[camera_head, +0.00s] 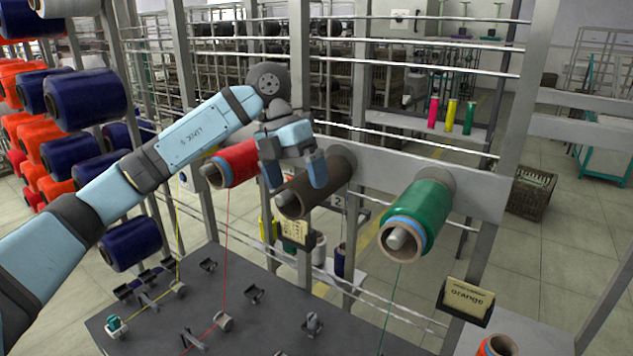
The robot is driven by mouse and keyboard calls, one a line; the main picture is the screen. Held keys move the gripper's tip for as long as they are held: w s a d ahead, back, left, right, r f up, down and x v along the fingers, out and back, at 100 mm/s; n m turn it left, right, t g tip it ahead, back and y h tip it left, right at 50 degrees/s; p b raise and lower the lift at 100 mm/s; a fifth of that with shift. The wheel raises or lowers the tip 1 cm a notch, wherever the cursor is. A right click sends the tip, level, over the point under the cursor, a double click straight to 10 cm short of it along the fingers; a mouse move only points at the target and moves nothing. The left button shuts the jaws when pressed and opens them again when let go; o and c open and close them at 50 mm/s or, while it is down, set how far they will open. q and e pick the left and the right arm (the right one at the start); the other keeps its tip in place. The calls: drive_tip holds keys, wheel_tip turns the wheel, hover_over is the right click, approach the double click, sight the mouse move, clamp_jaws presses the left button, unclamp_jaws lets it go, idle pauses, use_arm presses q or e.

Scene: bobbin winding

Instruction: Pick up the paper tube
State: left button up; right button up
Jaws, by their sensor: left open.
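A bare dark brown paper tube (318,200) sits on a peg of the grey frame, between a red bobbin (238,162) and a green bobbin (418,212). Its near end points toward me and down to the left. My left gripper (295,177) is open and empty, with its two light blue fingers pointing down. In the picture the fingers overlap the upper part of the tube, one at its left and one over it. I cannot tell whether they touch it. My right gripper is not in view.
Red thread and green thread run down from the bobbins to the dark machine table (265,325). A label reading "orange" (467,300) is at the lower right. Blue bobbins (86,98) and orange ones fill the rack at left. Frame posts stand beside the tube.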

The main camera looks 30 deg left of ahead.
use_arm(q)
drive_tip(key=x, duration=0.3)
drive_tip(key=shift+d+f+p, duration=0.1)
drive_tip(key=shift+f+p, duration=0.25)
drive_tip(key=shift+p, duration=0.05)
drive_tip(key=c, duration=1)
drive_tip(key=shift+r, duration=0.15)
